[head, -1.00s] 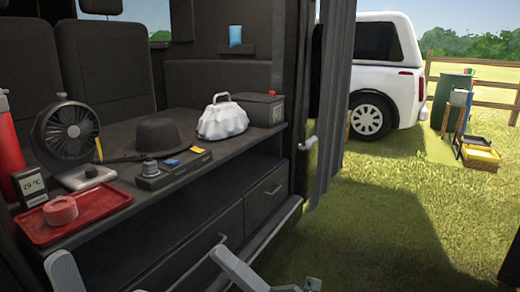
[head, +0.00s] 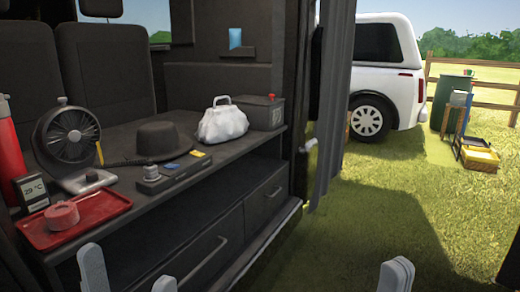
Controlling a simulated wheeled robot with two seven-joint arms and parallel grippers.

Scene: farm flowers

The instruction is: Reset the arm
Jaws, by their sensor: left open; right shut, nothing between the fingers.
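My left gripper (head: 128,267) shows at the bottom left of the head view. Its two pale fingers stand apart, with nothing between them, in front of the shelf's lower front. My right gripper (head: 397,266) shows at the bottom right, over the grass. Its pale fingers are together and hold nothing. Only the finger ends of both grippers are in view; the arms are out of the picture. Neither gripper touches anything that I can see.
The dark vehicle shelf (head: 235,150) carries a red tray (head: 100,207) with tape (head: 62,215), a fan (head: 68,135), a black hat (head: 158,140) and a white bag (head: 222,122). A drawer (head: 266,198) is below. Open grass (head: 440,225) lies at right.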

